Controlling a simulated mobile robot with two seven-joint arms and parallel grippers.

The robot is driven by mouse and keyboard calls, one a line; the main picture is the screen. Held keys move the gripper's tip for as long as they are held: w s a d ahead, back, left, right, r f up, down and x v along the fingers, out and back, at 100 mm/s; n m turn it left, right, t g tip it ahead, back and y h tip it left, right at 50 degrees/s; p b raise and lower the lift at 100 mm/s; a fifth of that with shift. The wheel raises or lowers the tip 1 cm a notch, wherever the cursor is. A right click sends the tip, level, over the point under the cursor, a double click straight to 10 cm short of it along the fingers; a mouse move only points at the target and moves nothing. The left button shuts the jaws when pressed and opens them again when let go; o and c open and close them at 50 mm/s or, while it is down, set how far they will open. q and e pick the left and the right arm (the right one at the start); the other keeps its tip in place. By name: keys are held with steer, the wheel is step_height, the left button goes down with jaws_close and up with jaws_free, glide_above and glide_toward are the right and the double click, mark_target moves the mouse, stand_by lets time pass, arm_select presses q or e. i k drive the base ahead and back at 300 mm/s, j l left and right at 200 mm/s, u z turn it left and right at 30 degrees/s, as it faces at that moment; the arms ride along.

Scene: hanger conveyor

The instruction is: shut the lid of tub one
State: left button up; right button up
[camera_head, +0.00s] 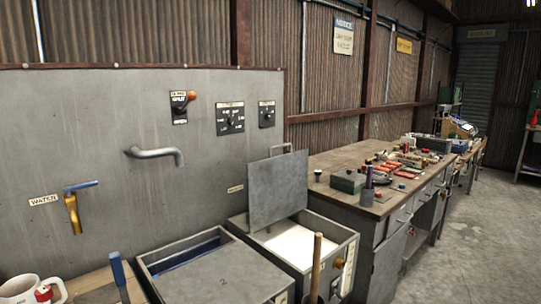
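A metal tub (333,262) stands at the right of the tub row, bright inside. Its flat grey lid (277,187) stands raised, close to upright, with a bar handle (281,148) along its top edge. I see no number on this tub. The tub (165,284) to its left has a grey lid (222,280) marked "2", which covers part of its opening; dark blue shows at the uncovered part. Neither of my grippers is in view.
A wooden-handled tool (316,268) stands in front of the raised-lid tub. A wall pipe (156,153), a lever (181,102) and a brass tap (73,213) are on the panel behind. A cluttered workbench (330,167) stands right; open floor (460,235) lies beyond it.

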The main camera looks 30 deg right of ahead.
mark_target(277, 186)
steer(key=i+l+u, duration=0.2)
steer(key=l+u, duration=0.15)
steer(key=l, duration=0.6)
steer(key=l+u, duration=0.4)
steer(key=l, duration=0.6)
